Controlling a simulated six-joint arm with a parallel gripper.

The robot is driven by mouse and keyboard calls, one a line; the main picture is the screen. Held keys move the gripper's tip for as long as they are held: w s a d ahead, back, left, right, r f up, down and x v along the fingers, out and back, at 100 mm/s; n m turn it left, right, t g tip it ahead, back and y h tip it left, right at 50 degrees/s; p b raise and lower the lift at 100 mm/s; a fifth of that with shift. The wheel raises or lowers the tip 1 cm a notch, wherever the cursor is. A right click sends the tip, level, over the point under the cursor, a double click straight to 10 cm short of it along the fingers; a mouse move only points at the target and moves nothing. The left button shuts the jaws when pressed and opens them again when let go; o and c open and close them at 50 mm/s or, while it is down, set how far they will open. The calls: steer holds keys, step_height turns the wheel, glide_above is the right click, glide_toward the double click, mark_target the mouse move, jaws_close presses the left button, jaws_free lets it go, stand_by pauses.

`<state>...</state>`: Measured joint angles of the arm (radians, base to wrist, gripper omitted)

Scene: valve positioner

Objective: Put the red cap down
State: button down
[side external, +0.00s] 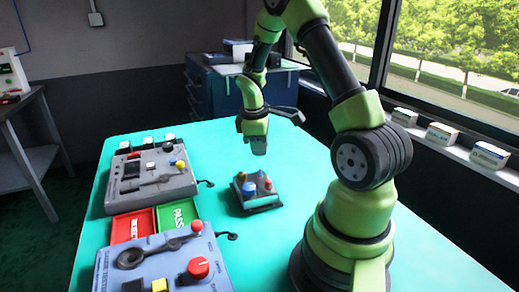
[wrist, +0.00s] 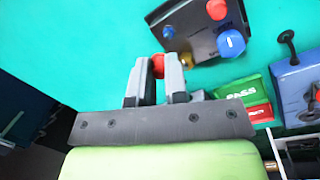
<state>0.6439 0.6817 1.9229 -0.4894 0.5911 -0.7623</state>
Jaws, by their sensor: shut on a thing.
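My gripper (wrist: 157,72) is shut on a small red cap (wrist: 158,64), which shows between the fingertips in the wrist view. In the side external view my gripper (side external: 258,146) points down above the green-blue table, just behind a small dark box (side external: 262,206), apart from it. I cannot make out the cap in that view.
Left of the box are a red tray (side external: 133,226) and a green PASS tray (side external: 178,215). A grey panel (side external: 150,182) stands behind them and a blue-grey panel (side external: 150,262) in front, both with knobs. The table (side external: 215,150) is clear around the small box.

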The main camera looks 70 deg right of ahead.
steer(key=shift+w, duration=0.1)
steer(key=n+y, duration=0.1)
glide_above(215, 197)
steer(key=f, duration=0.1)
steer(key=shift+g, duration=0.3)
step_height(215, 197, down, 4)
steer(key=shift+w+a+f, duration=0.15)
steer(key=shift+f, duration=2.6)
steer(key=c, duration=1.1)
jaws_free()
steer(key=shift+f, duration=0.15)
steer(key=shift+c, duration=0.2)
